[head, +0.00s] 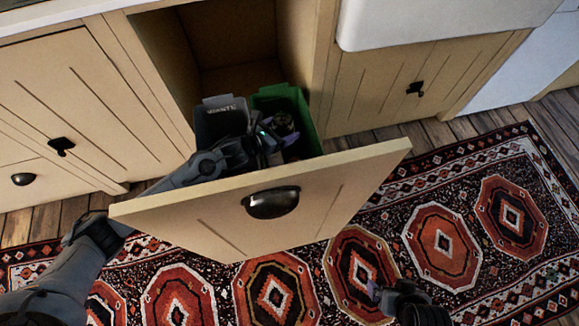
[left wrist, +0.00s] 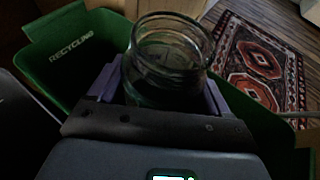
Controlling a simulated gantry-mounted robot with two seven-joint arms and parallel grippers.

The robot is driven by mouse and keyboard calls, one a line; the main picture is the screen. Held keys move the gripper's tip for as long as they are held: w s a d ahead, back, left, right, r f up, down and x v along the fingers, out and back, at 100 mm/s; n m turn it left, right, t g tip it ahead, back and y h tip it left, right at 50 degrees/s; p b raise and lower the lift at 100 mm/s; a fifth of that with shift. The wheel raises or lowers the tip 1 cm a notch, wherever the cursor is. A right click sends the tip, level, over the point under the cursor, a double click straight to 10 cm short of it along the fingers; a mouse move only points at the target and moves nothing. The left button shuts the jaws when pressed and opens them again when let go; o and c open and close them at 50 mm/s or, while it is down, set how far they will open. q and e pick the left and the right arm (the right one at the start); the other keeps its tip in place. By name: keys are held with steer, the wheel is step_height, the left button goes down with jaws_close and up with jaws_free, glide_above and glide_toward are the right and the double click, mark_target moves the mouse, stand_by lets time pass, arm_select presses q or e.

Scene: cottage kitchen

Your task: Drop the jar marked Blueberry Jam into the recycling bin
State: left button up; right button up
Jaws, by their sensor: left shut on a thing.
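A glass jar (left wrist: 170,58) is held upright or nearly so between the purple fingers of my left gripper (left wrist: 160,88). Its rim faces the left wrist camera and its lower part looks dark. I cannot read any label on it. In the head view the jar (head: 283,123) and my left gripper (head: 277,137) are over the opening of the green recycling bin (head: 306,125). The bin's green wall, marked RECYCLING, also shows in the left wrist view (left wrist: 45,62). How deep the jar is cannot be told. My right gripper (head: 376,291) is low in the head view, far from the bin.
A grey bin (head: 222,108) marked WASTE stands left of the green one in the pulled-out drawer. The drawer front (head: 330,190) stands between the bins and the open floor. A patterned rug (head: 440,215) covers the floor. A white sink (head: 430,20) is above right.

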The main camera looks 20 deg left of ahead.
arm_select(q)
steer(key=shift+f+b, duration=0.35)
steer(key=shift+f, duration=0.45)
steer(key=o, duration=1.1)
steer(key=shift+s, duration=0.1)
steer(key=shift+s+a+r+p, duration=0.15)
steer(key=shift+r+p, duration=0.05)
steer(key=shift+p, duration=0.1)
steer(key=p+v, duration=0.5)
steer(key=v, duration=0.5)
